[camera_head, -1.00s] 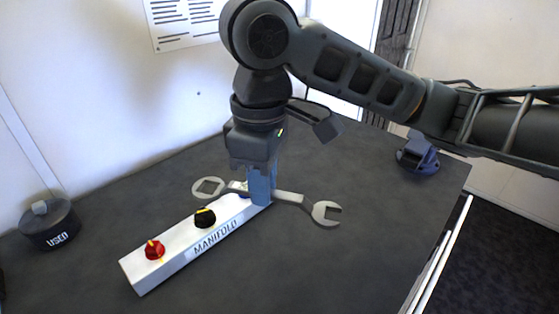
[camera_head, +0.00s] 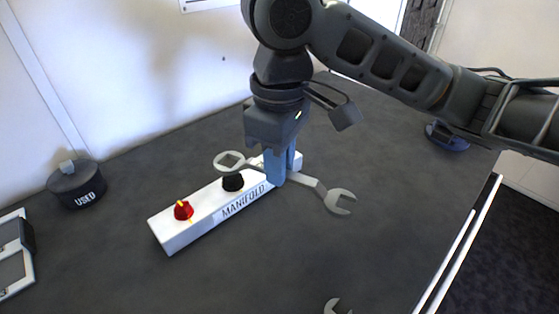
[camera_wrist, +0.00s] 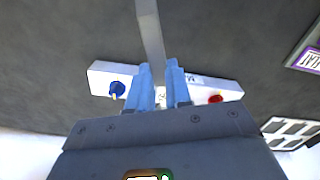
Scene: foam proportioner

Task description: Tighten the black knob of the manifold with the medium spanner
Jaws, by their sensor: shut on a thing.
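My gripper (camera_head: 277,170), with blue fingers, is shut on the handle of a grey spanner (camera_head: 303,179). The spanner's ring end points left, close above the black knob (camera_head: 232,183) in the head view, partly overlapping its top; I cannot tell whether they touch. Its open end points right. The white manifold (camera_head: 170,234) lies beneath, with a red knob (camera_head: 183,210) at its near left end. In the wrist view my gripper (camera_wrist: 160,70) is over the manifold (camera_wrist: 232,88), between a blue knob (camera_wrist: 117,89) and the red knob (camera_wrist: 215,99). The black knob cannot be made out there.
A black "USED" pot (camera_head: 76,185) stands at the left by the wall. A framed dark case (camera_head: 14,262) is at the left edge. Another spanner (camera_head: 335,306) shows at the bottom edge. A dark blue object (camera_head: 447,137) sits at the right table edge. The table front is mostly clear.

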